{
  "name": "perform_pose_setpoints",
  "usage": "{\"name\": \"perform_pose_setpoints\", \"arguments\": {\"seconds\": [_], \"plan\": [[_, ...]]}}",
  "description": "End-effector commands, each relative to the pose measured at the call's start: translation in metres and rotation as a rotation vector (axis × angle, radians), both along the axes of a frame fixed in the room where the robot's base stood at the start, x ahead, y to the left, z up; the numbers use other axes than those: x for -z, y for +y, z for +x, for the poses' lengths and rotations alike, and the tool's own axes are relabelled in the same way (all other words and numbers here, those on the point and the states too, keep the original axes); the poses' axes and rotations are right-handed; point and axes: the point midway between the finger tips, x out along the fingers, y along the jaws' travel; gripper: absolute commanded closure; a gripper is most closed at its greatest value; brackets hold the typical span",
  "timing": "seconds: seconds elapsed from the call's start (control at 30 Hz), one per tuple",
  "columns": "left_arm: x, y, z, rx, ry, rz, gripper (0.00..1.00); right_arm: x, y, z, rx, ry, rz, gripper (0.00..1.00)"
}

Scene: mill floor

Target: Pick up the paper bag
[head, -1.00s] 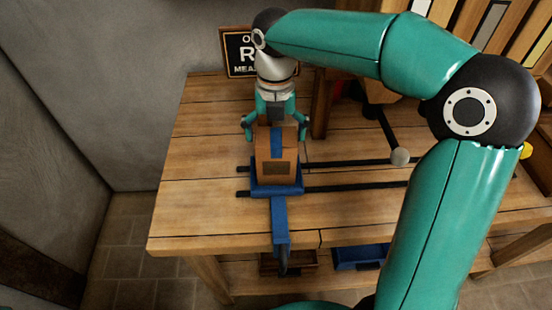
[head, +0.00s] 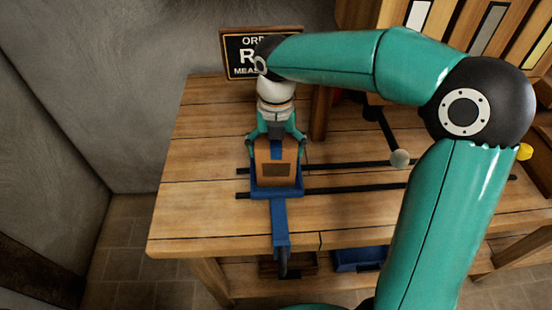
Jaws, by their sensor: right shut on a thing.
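The paper bag (head: 275,172) is brown with a darker label on its front. It stands upright on a blue carriage (head: 276,193) that sits on two dark rails on the wooden bench. My right gripper (head: 276,146) comes down on the bag from above and behind, with a finger at each side of its upper part. It is shut on the bag. The gripper hides the bag's top. My left gripper does not show.
The wooden bench (head: 200,214) has free room left of the carriage. Dark rails (head: 350,187) run right across it. A framed sign (head: 240,55) stands at the back. A lever with a pale knob (head: 400,158) is to the right. A blue handle (head: 280,225) hangs over the front edge.

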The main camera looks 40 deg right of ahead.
Motion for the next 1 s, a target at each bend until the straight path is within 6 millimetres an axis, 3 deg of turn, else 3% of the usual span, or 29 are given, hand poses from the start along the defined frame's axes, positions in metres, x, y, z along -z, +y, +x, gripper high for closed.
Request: {"name": "perform_pose_setpoints", "arguments": {"seconds": [0.27,0.47,0.67,1.0], "plan": [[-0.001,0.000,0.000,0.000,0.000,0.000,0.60,-0.005,0.000,0.001,0.000,-0.002,0.000,0.60],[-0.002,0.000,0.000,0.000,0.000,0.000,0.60,-0.022,0.001,0.001,0.000,-0.006,0.000,0.60],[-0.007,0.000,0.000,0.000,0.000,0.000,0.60,-0.061,0.001,0.002,-0.001,-0.008,0.002,0.60],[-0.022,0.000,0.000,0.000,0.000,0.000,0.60,-0.150,0.001,0.001,-0.002,-0.006,0.000,0.60]]}}
